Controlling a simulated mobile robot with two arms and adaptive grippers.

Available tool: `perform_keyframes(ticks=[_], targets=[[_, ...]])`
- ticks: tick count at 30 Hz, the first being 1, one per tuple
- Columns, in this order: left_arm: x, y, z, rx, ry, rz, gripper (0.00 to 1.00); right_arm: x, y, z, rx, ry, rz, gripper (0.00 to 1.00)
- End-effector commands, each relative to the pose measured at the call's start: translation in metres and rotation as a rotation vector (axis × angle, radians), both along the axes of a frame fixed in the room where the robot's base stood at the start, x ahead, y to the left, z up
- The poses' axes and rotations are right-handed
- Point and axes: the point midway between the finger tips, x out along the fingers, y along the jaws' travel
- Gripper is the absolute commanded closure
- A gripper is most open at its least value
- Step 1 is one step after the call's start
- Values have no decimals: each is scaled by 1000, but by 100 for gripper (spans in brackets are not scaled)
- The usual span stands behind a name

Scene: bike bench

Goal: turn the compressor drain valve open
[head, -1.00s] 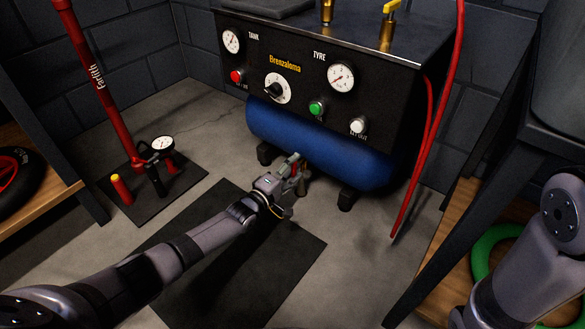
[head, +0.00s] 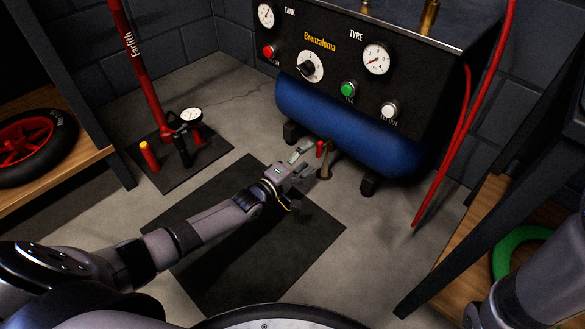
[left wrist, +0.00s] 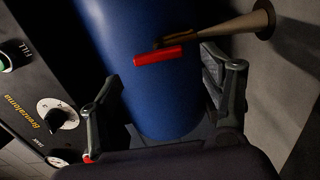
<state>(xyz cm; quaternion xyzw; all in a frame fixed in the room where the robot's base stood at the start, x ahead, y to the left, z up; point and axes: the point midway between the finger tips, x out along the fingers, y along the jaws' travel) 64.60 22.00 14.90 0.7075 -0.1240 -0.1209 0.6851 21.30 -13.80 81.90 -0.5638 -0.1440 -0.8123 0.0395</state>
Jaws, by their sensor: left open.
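The compressor's drain valve has a small red lever (head: 320,149), seen just below the blue tank in the head view. Beside it a brownish pipe (head: 326,164) flares at its floor end. My left gripper (head: 306,163) is open and empty, just left of the lever with a small gap. In the left wrist view the red lever (left wrist: 158,56) lies crosswise between the spread fingers, beyond their tips, with the pipe (left wrist: 225,33) running to the upper right. I cannot tell whether the valve is open. My right gripper is out of view.
The blue tank (head: 345,128) hangs close above on dark feet. The panel (head: 325,62) carries gauges, buttons and a knob. A red hose (head: 440,165) hangs at right. A floor pump (head: 150,85) stands at left. The dark mat (head: 265,248) below my left arm is clear.

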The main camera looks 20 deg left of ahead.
Motion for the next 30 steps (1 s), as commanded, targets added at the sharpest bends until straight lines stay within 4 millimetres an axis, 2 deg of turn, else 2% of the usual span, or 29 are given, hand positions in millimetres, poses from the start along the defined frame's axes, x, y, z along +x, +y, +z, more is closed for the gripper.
perform_keyframes(ticks=[1, 6, 12, 30], targets=[[-12, 5, -2, 1, 3, 0, 28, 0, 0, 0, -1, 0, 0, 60], [-41, 15, -1, 2, 2, 0, 28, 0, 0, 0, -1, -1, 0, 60], [-59, 22, 0, 0, 0, 0, 28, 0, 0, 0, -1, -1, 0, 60], [-62, 23, 0, 0, 0, 0, 28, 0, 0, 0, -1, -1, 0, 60]])
